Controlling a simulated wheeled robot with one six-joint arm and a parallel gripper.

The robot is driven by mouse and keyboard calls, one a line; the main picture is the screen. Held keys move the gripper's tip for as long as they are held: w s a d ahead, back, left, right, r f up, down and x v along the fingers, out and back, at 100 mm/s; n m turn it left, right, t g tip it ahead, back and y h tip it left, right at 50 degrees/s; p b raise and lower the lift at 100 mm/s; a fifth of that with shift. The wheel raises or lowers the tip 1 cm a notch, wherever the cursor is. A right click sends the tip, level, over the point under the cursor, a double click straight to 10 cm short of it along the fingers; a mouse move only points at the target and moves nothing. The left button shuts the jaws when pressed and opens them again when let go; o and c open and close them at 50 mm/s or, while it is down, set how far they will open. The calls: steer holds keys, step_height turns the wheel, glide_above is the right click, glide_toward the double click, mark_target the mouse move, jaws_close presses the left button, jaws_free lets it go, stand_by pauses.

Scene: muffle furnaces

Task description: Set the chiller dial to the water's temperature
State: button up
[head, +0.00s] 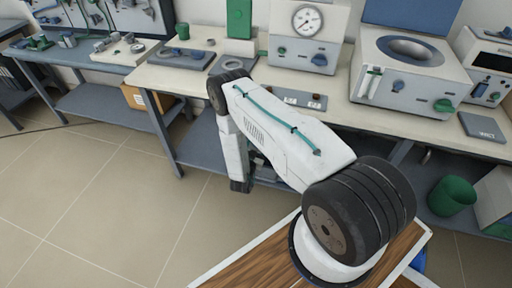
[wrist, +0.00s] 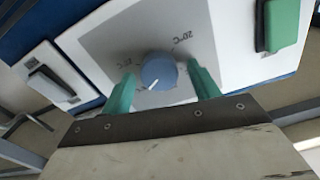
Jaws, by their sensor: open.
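In the wrist view, a round blue dial (wrist: 159,71) sits on a pale grey and white panel (wrist: 98,40). A short white pointer mark on it points to the lower left of the picture. A mark reading about 20 °C stands upside down at the dial's upper right, and a second, less legible temperature mark at its left. My gripper (wrist: 162,80) is open, its two green fingers on either side of the dial. I cannot tell whether they touch it. In the head view my arm hides the dial, and my gripper is not clearly seen. No readable water temperature shows.
The wrist view shows a green block (wrist: 283,25) at upper right and a white box with a black handle (wrist: 46,78) at left. In the head view, a bench (head: 226,72) carries a round gauge (head: 307,18) and devices with knobs. A green bin (head: 452,196) stands at right.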

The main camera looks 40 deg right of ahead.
steer(key=c, duration=1)
steer(key=n, duration=0.5)
steer(key=shift+w+a+n, duration=0.1)
steer(key=shift+n, duration=0.2)
steer(key=n, duration=0.5)
steer(key=shift+n, duration=0.7)
steer(key=o, duration=1)
